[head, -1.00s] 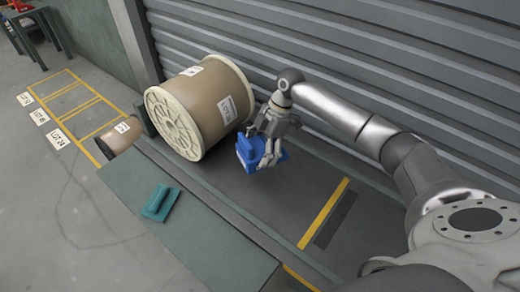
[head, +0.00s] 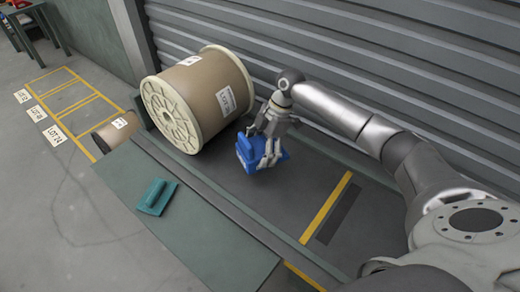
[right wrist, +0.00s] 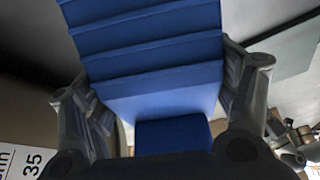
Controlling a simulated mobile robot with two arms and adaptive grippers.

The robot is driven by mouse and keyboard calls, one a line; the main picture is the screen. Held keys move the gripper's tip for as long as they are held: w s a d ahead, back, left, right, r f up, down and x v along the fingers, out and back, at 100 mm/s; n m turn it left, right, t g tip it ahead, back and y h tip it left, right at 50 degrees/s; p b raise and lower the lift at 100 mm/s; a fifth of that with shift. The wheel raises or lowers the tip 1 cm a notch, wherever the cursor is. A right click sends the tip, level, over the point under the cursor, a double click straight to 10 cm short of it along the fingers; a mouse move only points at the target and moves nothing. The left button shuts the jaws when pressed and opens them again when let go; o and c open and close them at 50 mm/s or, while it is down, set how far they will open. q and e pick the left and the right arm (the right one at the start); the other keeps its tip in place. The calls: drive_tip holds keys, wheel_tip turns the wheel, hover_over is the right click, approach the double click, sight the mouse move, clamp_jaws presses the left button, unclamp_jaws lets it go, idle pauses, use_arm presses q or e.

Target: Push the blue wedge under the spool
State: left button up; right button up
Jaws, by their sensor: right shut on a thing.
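The large spool (head: 208,98) lies on its side at upper left in the head view, with pale flanges and a brown wound body. My right gripper (head: 268,160) is shut on the blue wedge (head: 247,153), just right of the spool's near side. A small gap seems to show between wedge and spool; I cannot tell whether they touch. In the right wrist view the stepped blue wedge (right wrist: 155,62) fills the middle, between the fingers of my right gripper (right wrist: 165,95). Its lower end is partly hidden by the gripper. My left gripper is not in view.
A smaller brown spool (head: 115,133) is at left. The ribbed shutter (head: 330,50) closes off the back. Dark floor with a yellow line (head: 326,207) is clear at right.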

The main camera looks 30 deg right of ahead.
wheel_tip(320, 180, down, 3)
drive_tip(key=b, duration=0.2)
drive_tip(key=shift+f+b, duration=0.15)
drive_tip(key=shift+b, duration=0.2)
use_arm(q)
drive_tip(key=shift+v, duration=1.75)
use_arm(e)
drive_tip(key=shift+f, duration=1.35)
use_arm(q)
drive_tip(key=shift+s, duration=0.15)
use_arm(e)
drive_tip(key=shift+f, duration=0.35)
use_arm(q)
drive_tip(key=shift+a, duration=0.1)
use_arm(e)
drive_tip(key=o, duration=1.4)
drive_tip(key=shift+f, duration=0.1)
